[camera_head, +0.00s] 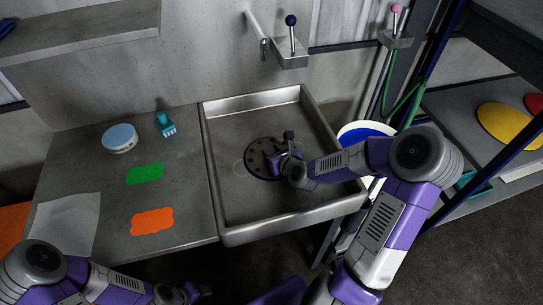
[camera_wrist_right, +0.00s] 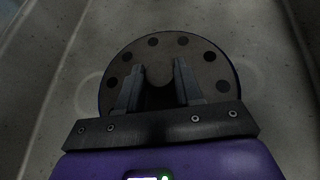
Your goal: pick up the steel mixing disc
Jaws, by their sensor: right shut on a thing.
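The steel mixing disc (camera_head: 256,158) is a dark round plate with a ring of holes, inside the steel sink basin (camera_head: 230,207). My right gripper (camera_head: 277,160) reaches into the basin from the right and is at the disc. In the right wrist view, the disc (camera_wrist_right: 205,58) is in front of the right gripper (camera_wrist_right: 158,72), whose two fingers are shut on its dark middle part. The fingers hide part of the disc, and I cannot tell whether it touches the basin floor. My left gripper (camera_head: 190,291) is low in the head view, away from the disc; its jaws are unclear.
The basin walls surround the disc; a tap (camera_head: 263,48) hangs above the back. A blue-and-white bucket (camera_head: 350,130) stands right.

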